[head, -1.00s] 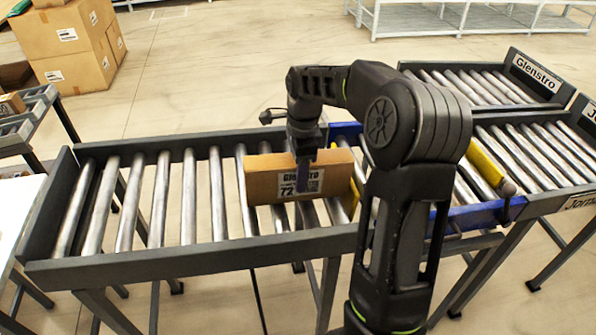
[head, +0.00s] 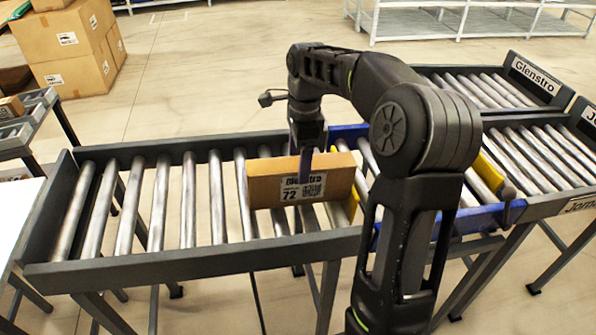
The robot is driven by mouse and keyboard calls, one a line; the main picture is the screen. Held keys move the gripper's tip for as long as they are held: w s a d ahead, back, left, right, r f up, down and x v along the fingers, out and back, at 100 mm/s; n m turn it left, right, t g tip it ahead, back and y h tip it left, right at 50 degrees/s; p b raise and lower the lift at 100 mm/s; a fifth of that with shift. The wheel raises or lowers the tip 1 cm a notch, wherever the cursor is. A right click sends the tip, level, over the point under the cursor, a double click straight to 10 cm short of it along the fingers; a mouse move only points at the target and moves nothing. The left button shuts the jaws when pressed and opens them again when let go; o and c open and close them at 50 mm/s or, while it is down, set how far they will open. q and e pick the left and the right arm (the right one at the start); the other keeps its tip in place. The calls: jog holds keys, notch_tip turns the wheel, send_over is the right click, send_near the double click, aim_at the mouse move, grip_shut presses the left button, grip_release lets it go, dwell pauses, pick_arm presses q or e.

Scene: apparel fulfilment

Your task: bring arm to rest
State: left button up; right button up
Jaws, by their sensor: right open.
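My right arm comes up from the bottom and bends over the roller conveyor. My right gripper (head: 304,165) points down in front of the labelled face of a brown box (head: 265,185), with a finger overlapping the label's upper part. The gripper is open. The box stands on the rollers and its label reads "72", with the name partly covered. Whether the gripper touches the box cannot be told. My left gripper is not in view.
The roller conveyor (head: 150,265) crosses the view, with free rollers left of the box. A blue frame section with yellow parts lies right of it. Lanes signed "Glenstro" (head: 535,75) stand at the right. Stacked cartons (head: 75,45) stand at the back left.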

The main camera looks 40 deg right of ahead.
jog(key=shift+d+r, duration=0.1)
jog(key=shift+r, duration=1.25)
jog(key=shift+s, duration=0.1)
